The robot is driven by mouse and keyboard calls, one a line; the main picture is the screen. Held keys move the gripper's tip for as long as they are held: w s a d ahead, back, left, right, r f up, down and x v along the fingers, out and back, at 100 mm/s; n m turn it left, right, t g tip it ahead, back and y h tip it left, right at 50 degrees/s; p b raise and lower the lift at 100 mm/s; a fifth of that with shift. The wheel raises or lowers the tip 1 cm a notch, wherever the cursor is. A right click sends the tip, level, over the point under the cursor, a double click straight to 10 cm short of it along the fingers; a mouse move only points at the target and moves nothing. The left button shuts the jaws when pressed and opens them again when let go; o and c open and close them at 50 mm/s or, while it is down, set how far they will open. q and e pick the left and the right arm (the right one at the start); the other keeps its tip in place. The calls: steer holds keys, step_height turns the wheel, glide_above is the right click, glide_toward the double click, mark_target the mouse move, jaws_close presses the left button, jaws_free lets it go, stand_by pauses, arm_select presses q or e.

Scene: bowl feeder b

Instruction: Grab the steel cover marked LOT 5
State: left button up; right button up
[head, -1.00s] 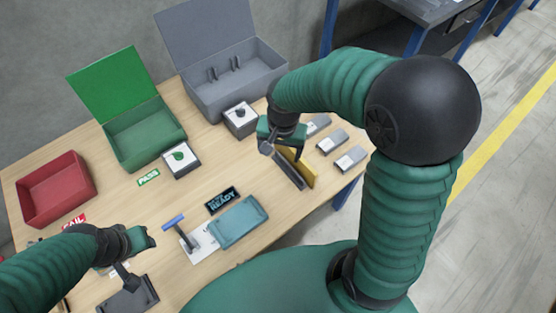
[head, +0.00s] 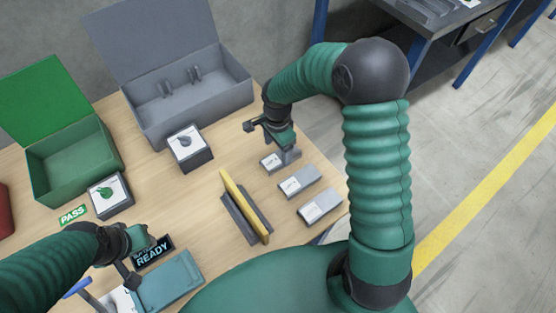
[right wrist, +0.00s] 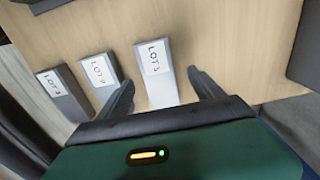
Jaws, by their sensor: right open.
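Three grey steel covers with white labels lie in a row on the table. In the right wrist view the label on the cover between my fingers reads as LOT 5 (right wrist: 154,62); it appears to be the farthest cover (head: 270,162) in the head view. The middle cover (head: 299,181) and nearest cover (head: 320,207) have labels hard to read. My right gripper (right wrist: 163,86) is open, with one finger on each side of the LOT 5 cover; contact cannot be told. My left gripper (head: 143,246) is over the table's near left; its jaws are unclear.
A yellow-and-grey upright piece (head: 245,207) stands left of the covers. A white-topped box with a grey knob (head: 188,148) and an open grey bin (head: 222,100) are behind. A green bin (head: 75,160) is at left, a teal case (head: 168,283) in front.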

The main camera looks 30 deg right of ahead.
mark_target(281, 156)
steer(key=f, duration=0.1)
steer(key=d+f, duration=0.1)
steer(key=f, duration=0.2)
steer(key=shift+s+d+b, duration=0.1)
steer(key=shift+d+b, duration=0.2)
steer(key=shift+b, duration=0.05)
steer(key=shift+d+f, duration=0.1)
steer(key=shift+d, duration=0.2)
steer(key=shift+a, duration=0.2)
steer(key=shift+a+r, duration=0.2)
steer(key=shift+a, duration=0.1)
steer(key=shift+c, duration=1.2)
steer(key=shift+a, duration=0.25)
steer(key=c, duration=0.5)
steer(key=shift+d, duration=0.35)
steer(key=c, duration=0.7)
jaws_close()
arm_select(q)
steer(key=shift+d+f, duration=0.55)
steer(key=shift+d, duration=0.1)
